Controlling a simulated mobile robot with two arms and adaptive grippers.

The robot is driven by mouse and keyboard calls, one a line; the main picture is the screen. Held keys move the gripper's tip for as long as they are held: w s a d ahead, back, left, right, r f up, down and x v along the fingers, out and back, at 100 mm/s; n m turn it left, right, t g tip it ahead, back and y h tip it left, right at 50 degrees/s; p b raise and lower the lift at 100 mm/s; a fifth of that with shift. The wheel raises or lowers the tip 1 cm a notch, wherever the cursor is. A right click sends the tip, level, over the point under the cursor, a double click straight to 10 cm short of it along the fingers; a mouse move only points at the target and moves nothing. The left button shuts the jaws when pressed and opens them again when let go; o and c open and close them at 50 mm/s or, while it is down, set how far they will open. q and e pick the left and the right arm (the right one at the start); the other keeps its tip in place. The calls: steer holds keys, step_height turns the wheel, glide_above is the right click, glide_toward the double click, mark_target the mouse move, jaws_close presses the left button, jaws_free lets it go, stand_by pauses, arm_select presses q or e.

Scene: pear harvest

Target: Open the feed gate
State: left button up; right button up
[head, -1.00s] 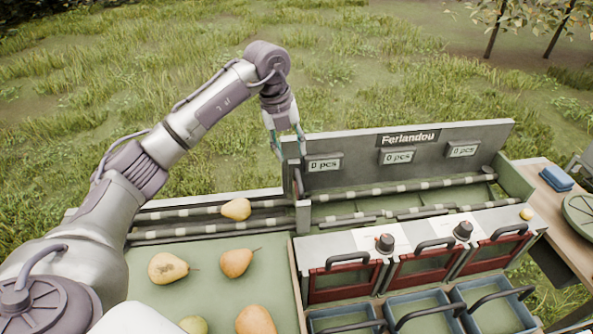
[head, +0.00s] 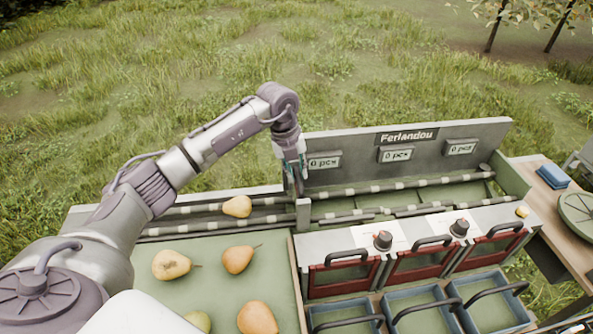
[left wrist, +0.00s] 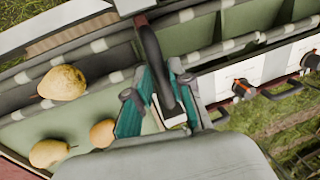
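The feed gate (head: 298,182) is a narrow dark upright piece between the left feed tray and the sorter's roller lane. In the left wrist view its dark bar with a reddish end (left wrist: 152,48) runs down between my fingers. My left gripper (head: 293,172) points down at the gate's top. In the left wrist view its teal fingers (left wrist: 158,100) stand apart on either side of the bar, with a gap visible; I cannot tell whether either finger touches it. A pear (head: 237,206) lies on the rollers left of the gate. My right gripper is not in view.
Several pears, one here (head: 171,265), lie on the green tray (head: 215,292). The back panel (head: 345,140) with counters stands close right of my left gripper. Red-framed doors (head: 343,278) and blue bins (head: 420,318) are in front. Open grass lies behind.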

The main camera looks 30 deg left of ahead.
arm_select(q)
jaws_close()
step_height(320, 180, up, 7)
steer(key=p, duration=0.3)
steer(key=shift+w, duration=0.1)
steer(key=shift+r, duration=0.35)
steer(key=shift+f, duration=0.1)
steer(key=o, duration=0.5)
jaws_free()
steer(key=shift+f, duration=0.1)
steer(key=shift+o, duration=0.2)
